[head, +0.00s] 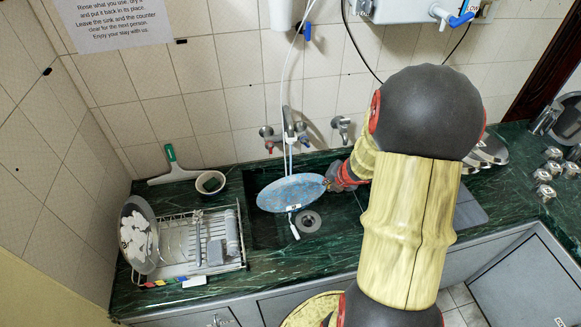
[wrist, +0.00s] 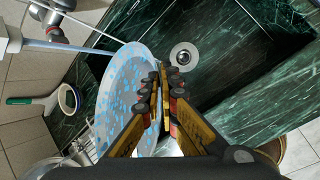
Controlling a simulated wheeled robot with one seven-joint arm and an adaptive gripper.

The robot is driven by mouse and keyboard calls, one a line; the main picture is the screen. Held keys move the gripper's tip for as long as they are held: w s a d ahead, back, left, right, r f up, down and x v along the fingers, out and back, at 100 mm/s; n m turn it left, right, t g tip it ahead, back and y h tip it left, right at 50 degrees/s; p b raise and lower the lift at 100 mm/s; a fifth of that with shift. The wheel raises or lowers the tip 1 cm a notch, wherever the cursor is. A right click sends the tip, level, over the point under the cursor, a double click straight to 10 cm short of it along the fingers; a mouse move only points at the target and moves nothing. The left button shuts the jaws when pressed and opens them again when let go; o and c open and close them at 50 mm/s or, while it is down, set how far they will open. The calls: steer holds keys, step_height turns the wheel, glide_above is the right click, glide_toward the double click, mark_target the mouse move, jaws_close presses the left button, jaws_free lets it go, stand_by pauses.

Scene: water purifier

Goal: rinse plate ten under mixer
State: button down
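A blue speckled oval-looking plate (head: 280,192) is over the dark green sink (head: 265,232), with a small marking on its near part that is too small to read. My gripper (head: 331,184) is shut on the plate's right rim; in the wrist view my gripper (wrist: 163,88) pinches the edge of the plate (wrist: 122,92). The mixer's spout (wrist: 62,46) reaches toward the plate in the wrist view. I cannot tell whether water runs.
A dish rack (head: 200,262) holding a plate with white patches (head: 138,238) stands left of the sink. A bowl (head: 210,182) and a green-handled squeegee (head: 172,170) lie behind it. A second tap (head: 341,125) is right of the mixer. The drain (head: 308,221) is uncovered.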

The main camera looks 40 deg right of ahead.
steer(key=shift+r, duration=0.1)
stand_by(0.4)
steer(key=shift+s+a+r+p, duration=1.05)
steer(key=shift+s+a+r, duration=0.05)
steer(key=shift+s+r, duration=0.25)
steer(key=shift+s+a, duration=0.2)
